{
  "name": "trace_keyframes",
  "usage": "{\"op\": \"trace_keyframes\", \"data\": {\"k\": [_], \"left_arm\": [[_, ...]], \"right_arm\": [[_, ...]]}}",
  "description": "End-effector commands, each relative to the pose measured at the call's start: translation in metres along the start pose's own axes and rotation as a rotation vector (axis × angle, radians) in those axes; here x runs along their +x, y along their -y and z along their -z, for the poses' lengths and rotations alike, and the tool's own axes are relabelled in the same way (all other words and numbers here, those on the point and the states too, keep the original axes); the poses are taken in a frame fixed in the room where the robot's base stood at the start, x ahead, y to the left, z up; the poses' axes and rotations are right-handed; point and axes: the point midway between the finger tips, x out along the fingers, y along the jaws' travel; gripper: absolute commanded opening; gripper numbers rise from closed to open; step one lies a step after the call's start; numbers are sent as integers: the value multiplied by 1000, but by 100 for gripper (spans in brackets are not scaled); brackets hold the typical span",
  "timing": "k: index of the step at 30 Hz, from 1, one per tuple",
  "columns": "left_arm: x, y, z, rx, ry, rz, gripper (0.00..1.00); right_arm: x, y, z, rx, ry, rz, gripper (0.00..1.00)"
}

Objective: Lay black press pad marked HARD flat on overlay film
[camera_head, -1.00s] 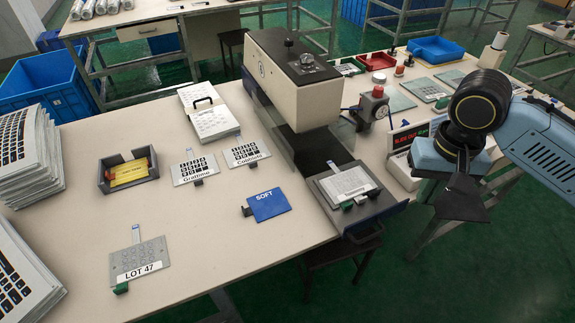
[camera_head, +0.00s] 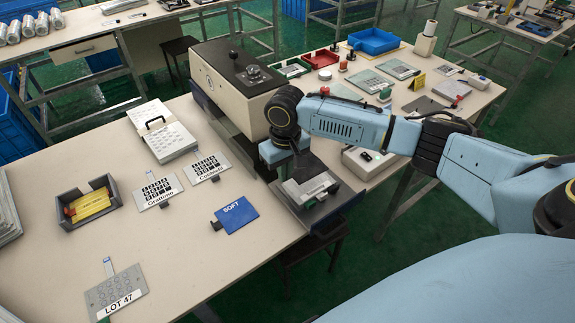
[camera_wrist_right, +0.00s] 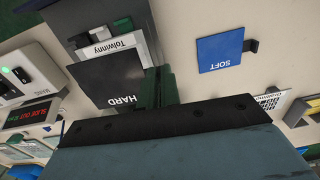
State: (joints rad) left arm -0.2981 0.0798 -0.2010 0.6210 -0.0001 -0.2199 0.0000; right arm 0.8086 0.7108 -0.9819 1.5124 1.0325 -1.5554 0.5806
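The black press pad marked HARD (camera_wrist_right: 108,82) is at the tips of my right gripper (camera_wrist_right: 160,88), whose green fingers are together at the pad's edge. In the wrist view the pad covers much of the overlay film marked Tolwinny (camera_wrist_right: 117,44), whose label strip shows beyond it. I cannot tell whether the pad touches the film or hovers just above it. In the head view my right gripper (camera_head: 299,168) is over the press tray (camera_head: 335,205), and the film (camera_head: 293,194) is partly hidden there. My left gripper is not in view.
The press (camera_head: 235,85) stands just behind the tray. The blue SOFT pad (camera_head: 236,215) lies to the left, with the Grattimo and Colofatti films (camera_head: 207,167) beyond it. The LOT 47 panel (camera_head: 117,292) lies front left. A controller box (camera_head: 366,162) is right of the tray.

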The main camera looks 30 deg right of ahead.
Motion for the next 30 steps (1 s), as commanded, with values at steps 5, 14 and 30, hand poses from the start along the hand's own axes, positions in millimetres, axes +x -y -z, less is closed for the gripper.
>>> {"op": "trace_keyframes", "data": {"k": [5,14,30], "left_arm": [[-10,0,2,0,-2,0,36],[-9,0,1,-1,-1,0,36],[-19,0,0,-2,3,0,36]], "right_arm": [[21,-20,0,-25,4,-18,0],[23,-21,0,-28,2,-20,0],[50,-21,-2,-26,5,-18,0]]}}
